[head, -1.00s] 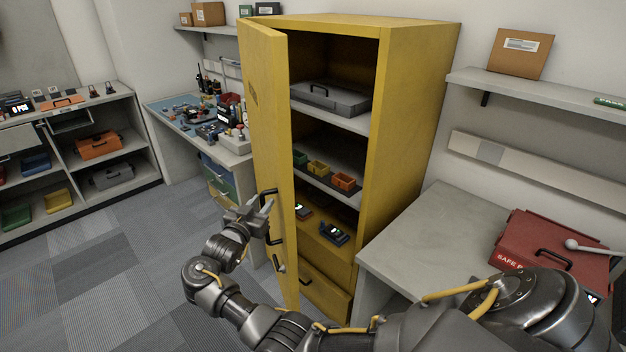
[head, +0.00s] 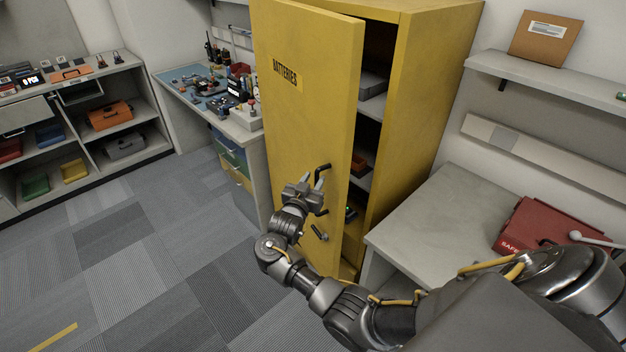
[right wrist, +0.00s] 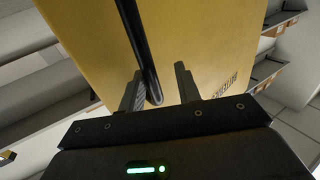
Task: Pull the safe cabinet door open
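The yellow safe cabinet (head: 435,110) stands in the middle of the head view. Its door (head: 300,125), marked BATTERIES, is hinged on the left and stands partly open, with a gap on its right side. A black bar handle (head: 322,170) is on the door's outer face near its free edge. My right gripper (head: 303,190) is at this handle. In the right wrist view, the handle (right wrist: 138,45) runs between the fingers of the right gripper (right wrist: 160,88), close to the left finger. A gap shows towards the right finger, so it is open. My left gripper is out of view.
A grey table (head: 430,215) with a red case (head: 545,228) stands right of the cabinet. A cluttered workbench (head: 205,95) is behind the door on the left. A low shelf unit (head: 150,110) is farther left. The carpet floor (head: 130,250) left of the door is clear.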

